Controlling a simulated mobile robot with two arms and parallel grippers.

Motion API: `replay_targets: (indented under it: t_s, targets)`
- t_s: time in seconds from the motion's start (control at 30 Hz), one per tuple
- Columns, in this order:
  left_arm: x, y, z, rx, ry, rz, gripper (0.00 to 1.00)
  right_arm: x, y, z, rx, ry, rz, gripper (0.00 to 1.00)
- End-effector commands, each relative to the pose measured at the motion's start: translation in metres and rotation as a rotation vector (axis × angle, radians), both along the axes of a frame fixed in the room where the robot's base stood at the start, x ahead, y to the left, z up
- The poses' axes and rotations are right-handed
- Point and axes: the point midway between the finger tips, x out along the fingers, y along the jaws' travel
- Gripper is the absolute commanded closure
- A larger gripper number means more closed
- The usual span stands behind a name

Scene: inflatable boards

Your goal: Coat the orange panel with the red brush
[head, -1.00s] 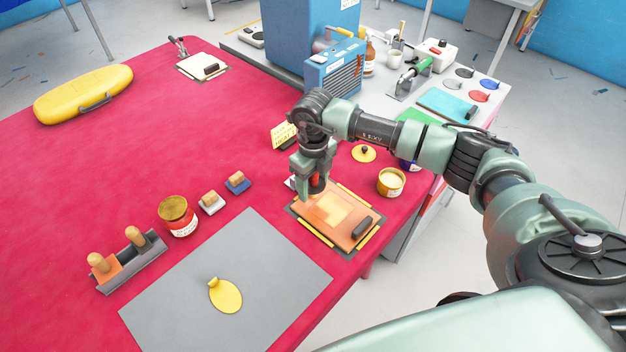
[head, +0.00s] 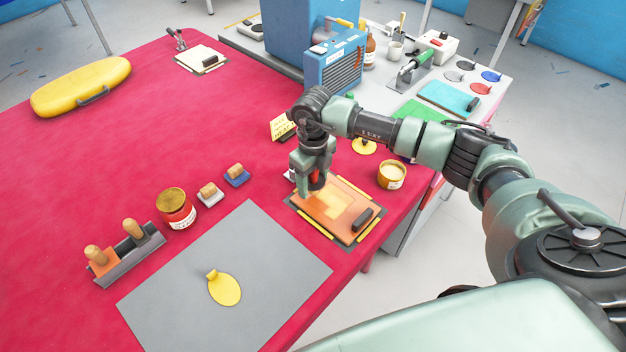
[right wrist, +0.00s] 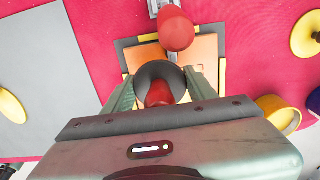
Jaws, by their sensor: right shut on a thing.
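The orange panel (head: 345,213) lies flat near the table's right edge, in a dark frame with yellow strips. A paler orange patch shows on its middle and far part. My right gripper (head: 313,184) points down over the panel's far left part, shut on the red brush (head: 317,181). In the right wrist view, red and dark parts of the brush (right wrist: 158,94) show between the fingers, with the orange panel (right wrist: 203,50) beyond. The brush tip is hidden, so I cannot tell whether it touches the panel. My left gripper is not in view.
A dark-handled block (head: 362,218) sits on the panel's near right part. An open tin (head: 391,175) stands to its right. A yellow lid (head: 364,146) lies behind. A grey mat (head: 270,270) with a yellow paddle-shaped piece (head: 224,288) lies to the left.

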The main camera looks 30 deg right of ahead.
Motion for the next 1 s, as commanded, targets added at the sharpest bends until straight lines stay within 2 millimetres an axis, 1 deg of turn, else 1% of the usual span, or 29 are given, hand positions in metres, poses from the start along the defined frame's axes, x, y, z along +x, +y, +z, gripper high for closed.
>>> replay_targets:
  t_s: [0.83,1.0]
  targets:
    - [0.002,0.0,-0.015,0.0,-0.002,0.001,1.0,0.0,0.0,-0.018,0.0,0.0,0.0,0.76]
    - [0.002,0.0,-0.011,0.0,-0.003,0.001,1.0,-0.004,-0.002,-0.016,-0.001,0.001,0.0,0.76]
